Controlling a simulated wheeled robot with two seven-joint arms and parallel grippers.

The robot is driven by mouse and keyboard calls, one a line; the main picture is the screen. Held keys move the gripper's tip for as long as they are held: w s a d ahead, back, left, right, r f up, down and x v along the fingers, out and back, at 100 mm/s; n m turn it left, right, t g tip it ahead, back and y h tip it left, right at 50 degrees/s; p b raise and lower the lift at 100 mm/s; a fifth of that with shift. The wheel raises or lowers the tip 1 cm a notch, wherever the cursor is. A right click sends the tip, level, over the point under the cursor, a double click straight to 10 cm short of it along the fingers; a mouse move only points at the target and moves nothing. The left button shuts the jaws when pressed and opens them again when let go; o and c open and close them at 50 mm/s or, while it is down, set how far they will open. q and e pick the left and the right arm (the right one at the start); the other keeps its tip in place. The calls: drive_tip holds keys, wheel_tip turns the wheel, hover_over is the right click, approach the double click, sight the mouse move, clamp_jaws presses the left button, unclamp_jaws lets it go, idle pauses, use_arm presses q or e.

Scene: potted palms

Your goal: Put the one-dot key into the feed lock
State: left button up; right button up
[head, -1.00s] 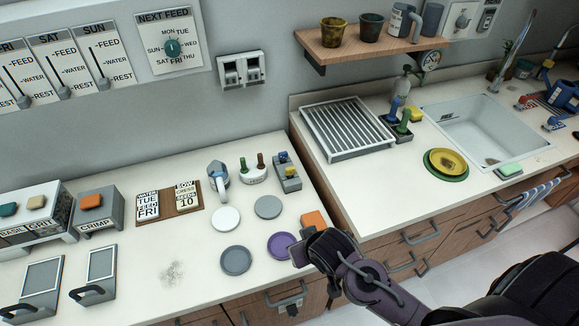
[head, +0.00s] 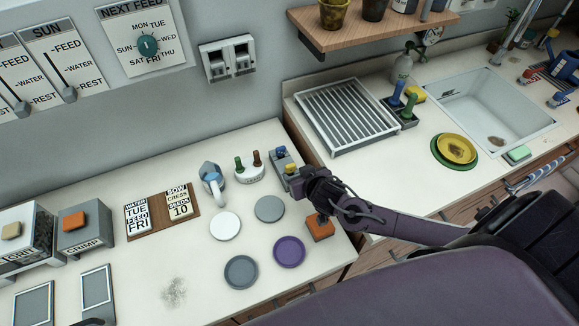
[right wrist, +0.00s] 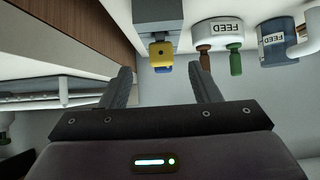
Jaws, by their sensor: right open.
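A yellow key (right wrist: 160,54) with what looks like one dark dot sits in a grey block (right wrist: 156,14) in the right wrist view. A blue key (right wrist: 163,70) shows just beyond it. In the head view the yellow key (head: 291,168) and blue key (head: 281,152) stand on the block at the counter's back right. My right gripper (right wrist: 160,78) is open and empty, with its fingers pointing toward the keys, apart from them. In the head view my right gripper (head: 304,178) is just in front of the block. I cannot pick out the feed lock for sure. My left gripper is not in view.
A white FEED holder (right wrist: 219,29) with brown and green pegs stands beside the block. A blue FEED can (right wrist: 278,42) is beyond it. An orange block (head: 320,228) lies below my right arm. Round discs, including a purple one (head: 289,252), lie in front. A wall box (head: 228,58) hangs behind.

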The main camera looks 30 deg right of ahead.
sight(291, 167)
drive_tip(key=shift+w, duration=0.4)
drive_tip(key=shift+w+f+p, duration=0.25)
drive_tip(key=shift+w+p, duration=0.15)
drive_tip(key=shift+w, duration=0.2)
drive_tip(key=shift+w+f+p, duration=0.25)
drive_tip(key=shift+w+p, duration=0.1)
drive_tip(key=shift+w, duration=0.25)
drive_tip(key=shift+x, duration=1.2)
drive_tip(key=shift+s+f, duration=0.15)
drive_tip(key=shift+f, duration=0.05)
drive_tip(key=shift+c, duration=0.2)
drive_tip(key=c, duration=1)
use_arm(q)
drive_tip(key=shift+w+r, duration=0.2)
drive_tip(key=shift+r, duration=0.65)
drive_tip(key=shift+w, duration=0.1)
use_arm(e)
drive_tip(key=shift+r, duration=0.15)
